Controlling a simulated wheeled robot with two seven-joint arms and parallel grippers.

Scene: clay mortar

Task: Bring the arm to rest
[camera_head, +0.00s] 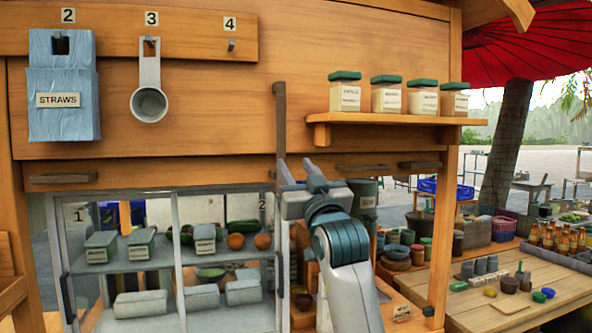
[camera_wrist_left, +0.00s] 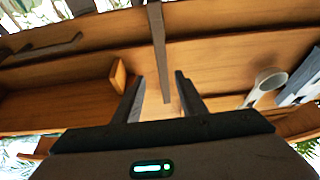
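My left gripper (camera_head: 300,172) is raised in the middle of the head view, in front of the wooden stall wall (camera_head: 210,120). My grey arm with a dark teal joint comes up to it from the bottom. My right gripper is in neither view.
A glass cabinet (camera_head: 178,250) with covered containers stands at lower left. A straws holder (camera_head: 64,90) and a scoop (camera_head: 150,100) hang on the wall. A shelf (camera_head: 390,119) holds several jars at upper right. A cluttered wooden table (camera_head: 540,290) is at right.

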